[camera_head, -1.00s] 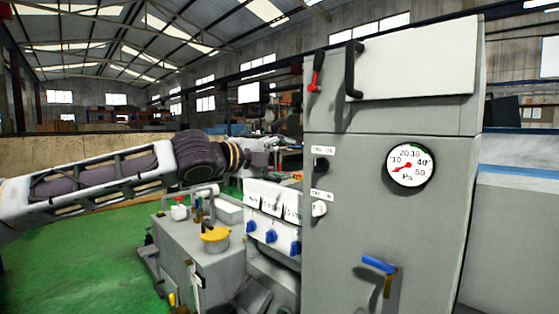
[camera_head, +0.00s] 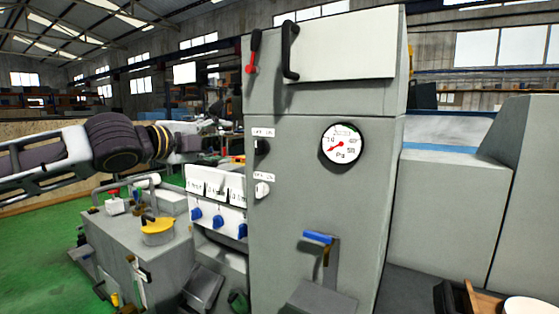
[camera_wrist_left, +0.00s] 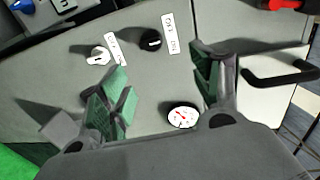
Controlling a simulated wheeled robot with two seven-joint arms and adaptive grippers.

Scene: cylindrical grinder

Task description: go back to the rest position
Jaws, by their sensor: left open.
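My left arm comes in from the left in the head view, and its gripper (camera_head: 188,143) is in front of the left side of the grey machine cabinet (camera_head: 290,190). In the left wrist view the left gripper (camera_wrist_left: 160,95) has its two green-padded fingers wide apart, with nothing between them but the cabinet face behind. A black knob (camera_wrist_left: 151,41), a white knob (camera_wrist_left: 100,55) and the pressure gauge (camera_wrist_left: 183,116) show past the fingers. The gripper appears apart from the cabinet. My right gripper is in neither view.
The cabinet front carries a red-and-black lever (camera_head: 252,52), a black handle (camera_head: 290,50), a gauge (camera_head: 341,145) and a blue-topped lever (camera_head: 319,238). Blue knobs (camera_head: 218,221) sit on a panel to the left. A grey tank with a yellow cap (camera_head: 157,227) stands below my arm. Green floor (camera_head: 40,245) is clear at left.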

